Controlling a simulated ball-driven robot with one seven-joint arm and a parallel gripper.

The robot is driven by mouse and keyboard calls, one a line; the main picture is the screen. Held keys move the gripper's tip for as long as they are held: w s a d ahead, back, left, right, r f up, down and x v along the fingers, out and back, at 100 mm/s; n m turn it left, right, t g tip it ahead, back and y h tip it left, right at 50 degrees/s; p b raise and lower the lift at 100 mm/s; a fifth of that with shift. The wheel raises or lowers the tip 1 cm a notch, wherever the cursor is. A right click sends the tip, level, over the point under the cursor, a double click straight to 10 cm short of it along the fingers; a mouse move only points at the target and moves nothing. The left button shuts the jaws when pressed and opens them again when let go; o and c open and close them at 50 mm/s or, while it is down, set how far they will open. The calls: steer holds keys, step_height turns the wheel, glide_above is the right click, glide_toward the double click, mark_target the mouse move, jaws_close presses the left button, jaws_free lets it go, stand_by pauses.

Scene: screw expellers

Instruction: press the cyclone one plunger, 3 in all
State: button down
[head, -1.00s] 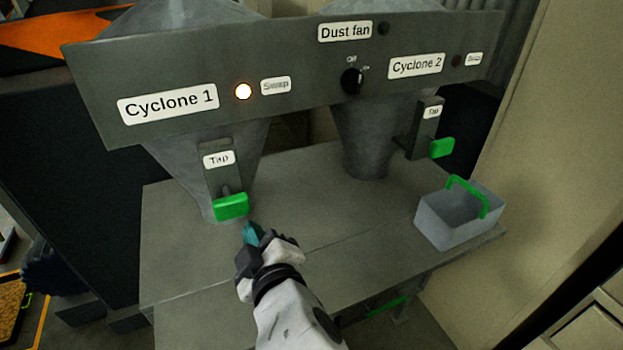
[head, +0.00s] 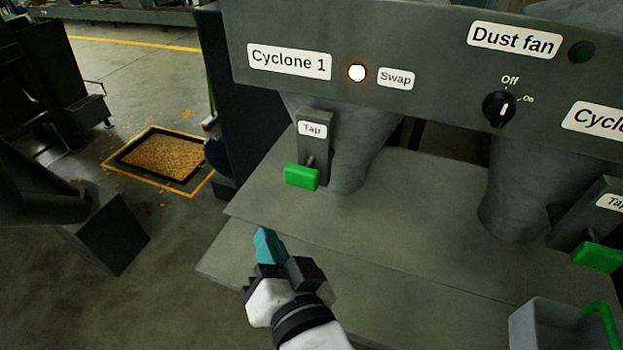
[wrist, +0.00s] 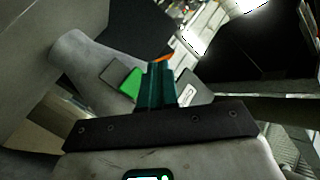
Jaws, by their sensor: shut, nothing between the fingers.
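The cyclone one plunger is a green block (head: 302,177) on the "Tap" bracket (head: 313,140) under the Cyclone 1 label (head: 289,61). In the wrist view a green block (wrist: 131,84) shows just left of the fingertips, beside a grey cone. My gripper (head: 266,244) has teal fingers, shut and empty. In the head view it is below and slightly left of the plunger, with a visible gap. The wrist view shows the fingers (wrist: 157,84) together; whether they touch the green block cannot be told there.
The lit lamp (head: 357,73) is beside the Swap label. The Dust fan knob (head: 499,109) is to the right. A second green tap block (head: 598,257) and a grey bin with a green handle (head: 550,330) are at right. The grey shelf (head: 420,225) is clear in the middle.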

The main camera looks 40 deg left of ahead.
mark_target(296, 181)
steer(key=shift+w, duration=0.1)
steer(key=w+a, duration=0.2)
steer(key=w, duration=0.6)
steer(key=shift+w+b, duration=0.2)
steer(key=shift+b, duration=0.2)
steer(key=shift+w+a, duration=0.1)
steer(key=shift+w, duration=0.1)
stand_by(1.7)
steer(key=shift+w+a, duration=0.1)
steer(key=shift+w, duration=0.1)
steer(key=shift+w+a, duration=0.25)
steer(key=shift+w, duration=0.9)
stand_by(1.3)
steer(key=shift+s, duration=0.15)
steer(key=shift+s+d+p, duration=0.2)
steer(key=shift+s+p, duration=0.2)
steer(key=shift+s, duration=0.3)
steer(key=shift+s+d+p, duration=0.2)
steer(key=shift+s+p, duration=0.15)
steer(key=shift+s, duration=0.35)
steer(key=shift+s+d+p, duration=0.2)
steer(key=shift+s+p, duration=0.05)
steer(key=shift+s, duration=0.55)
steer(key=shift+s+d+p, duration=0.2)
steer(key=shift+s+p, duration=0.05)
steer(key=shift+s, duration=0.6)
steer(key=shift+s+d+p, duration=0.2)
steer(key=shift+s+p, duration=0.05)
steer(key=shift+s, duration=0.55)
